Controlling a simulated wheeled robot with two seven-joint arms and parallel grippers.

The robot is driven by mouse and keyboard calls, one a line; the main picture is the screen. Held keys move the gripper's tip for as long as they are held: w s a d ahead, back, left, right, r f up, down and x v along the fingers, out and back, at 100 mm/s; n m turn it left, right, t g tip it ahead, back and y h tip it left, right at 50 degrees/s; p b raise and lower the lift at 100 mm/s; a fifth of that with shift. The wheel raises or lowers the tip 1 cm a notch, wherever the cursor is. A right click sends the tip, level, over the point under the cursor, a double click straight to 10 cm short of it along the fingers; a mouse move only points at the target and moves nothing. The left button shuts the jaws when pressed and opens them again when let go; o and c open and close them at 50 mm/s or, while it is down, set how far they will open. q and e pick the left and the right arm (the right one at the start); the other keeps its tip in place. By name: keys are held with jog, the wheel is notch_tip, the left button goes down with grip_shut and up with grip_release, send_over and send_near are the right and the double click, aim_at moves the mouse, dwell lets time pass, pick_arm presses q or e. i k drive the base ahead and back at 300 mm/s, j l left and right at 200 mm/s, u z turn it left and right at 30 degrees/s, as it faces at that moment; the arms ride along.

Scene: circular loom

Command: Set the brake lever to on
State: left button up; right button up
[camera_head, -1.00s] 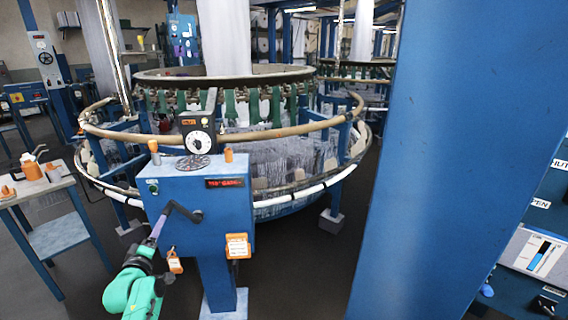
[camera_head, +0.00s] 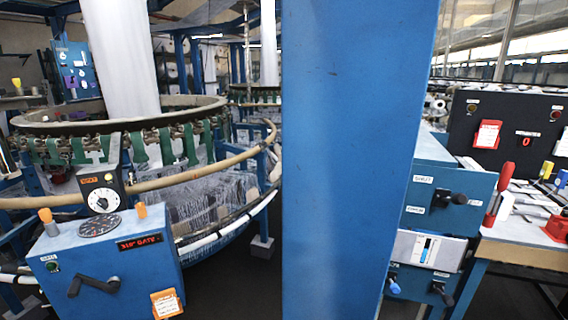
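No lever in view has a label that I can read as brake. The blue control box (camera_head: 150,262) at the lower left carries a black crank lever (camera_head: 92,285) on its front. Two orange-knobbed levers, a left one (camera_head: 46,218) and a right one (camera_head: 141,210), stand on its top. The blue cabinet (camera_head: 470,182) right of the pillar has a black handle (camera_head: 450,199) between small labels, the upper one seeming to read SHUT. Below are a blue-tipped handle (camera_head: 393,287) and a black knob (camera_head: 441,291). Neither of my grippers is in view.
A wide blue pillar (camera_head: 345,160) stands in the middle and hides what is behind it. The circular loom's ring (camera_head: 205,168) is at the left. A workbench (camera_head: 515,238) with tools, including a red-handled one (camera_head: 502,185), is at the right. Dark floor shows between loom and pillar.

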aim_at(8, 267)
jog(key=u, duration=1.95)
jog(key=i+j, duration=0.4)
jog(key=j, duration=0.15)
jog(key=i+j, duration=0.85)
jog(key=j, duration=0.2)
jog(key=i+j, duration=0.45)
jog(key=j+z, duration=0.05)
